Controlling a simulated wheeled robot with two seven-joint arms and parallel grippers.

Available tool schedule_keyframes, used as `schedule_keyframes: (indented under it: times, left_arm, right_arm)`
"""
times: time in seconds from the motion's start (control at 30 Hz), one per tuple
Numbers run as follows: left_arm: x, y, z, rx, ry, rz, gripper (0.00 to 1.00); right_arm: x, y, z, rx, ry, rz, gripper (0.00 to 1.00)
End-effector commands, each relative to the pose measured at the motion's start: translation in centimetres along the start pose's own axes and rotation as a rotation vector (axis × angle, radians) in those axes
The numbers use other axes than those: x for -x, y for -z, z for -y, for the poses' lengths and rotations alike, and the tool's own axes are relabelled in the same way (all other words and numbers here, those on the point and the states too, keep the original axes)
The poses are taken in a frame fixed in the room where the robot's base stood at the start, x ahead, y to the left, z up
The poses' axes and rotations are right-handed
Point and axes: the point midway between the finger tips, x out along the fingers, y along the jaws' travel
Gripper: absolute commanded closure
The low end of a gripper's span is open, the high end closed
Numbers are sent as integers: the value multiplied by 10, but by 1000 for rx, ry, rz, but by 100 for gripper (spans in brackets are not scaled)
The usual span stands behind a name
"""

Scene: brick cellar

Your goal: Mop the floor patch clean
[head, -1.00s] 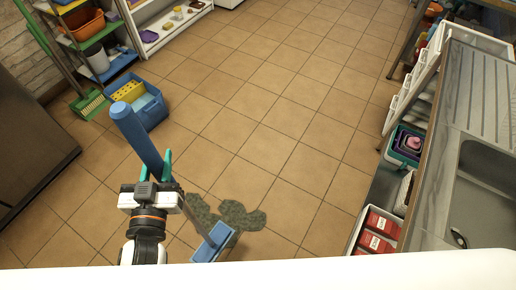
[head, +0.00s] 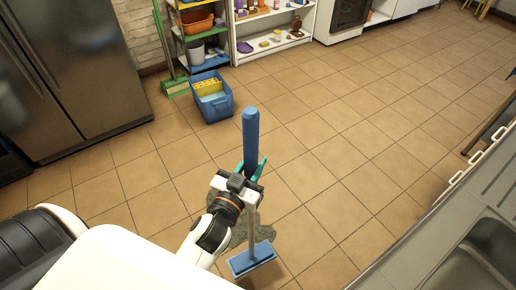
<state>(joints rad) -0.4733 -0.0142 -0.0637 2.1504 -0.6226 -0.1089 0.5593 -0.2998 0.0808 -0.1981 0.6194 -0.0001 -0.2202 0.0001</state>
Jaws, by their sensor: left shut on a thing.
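My left gripper (head: 250,172) is shut on the blue handle of a mop (head: 251,135) and holds it upright. The grey-green dirty patch (head: 239,234) lies on the tiles, partly hidden behind my gripper, arm and the mop. My right gripper is out of view.
A blue bucket (head: 214,107) with a yellow wringer stands beyond the mop. A shelf rack (head: 190,45) and green broom (head: 175,87) are behind it. A fridge (head: 75,75) stands left, a sink counter (head: 470,250) right. Tiles between are clear.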

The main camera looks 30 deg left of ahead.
Motion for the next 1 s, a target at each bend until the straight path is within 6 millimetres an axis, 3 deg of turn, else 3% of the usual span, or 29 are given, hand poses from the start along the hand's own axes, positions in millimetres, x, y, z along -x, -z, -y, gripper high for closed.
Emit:
schedule_keyframes:
  times: [0.03,0.2,0.5,0.77,1.0]
  left_arm:
    - [-14,15,-5,-5,-5,7,100]
    - [-61,52,-24,-6,-31,8,100]
    - [-119,84,-54,11,-74,8,100]
    - [-131,95,-61,16,-85,8,100]
    - [-130,129,-60,17,-85,7,100]
  right_arm:
    - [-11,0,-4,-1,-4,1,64]
    - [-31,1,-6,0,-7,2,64]
    - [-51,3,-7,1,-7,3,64]
    - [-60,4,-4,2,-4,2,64]
    - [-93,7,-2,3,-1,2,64]
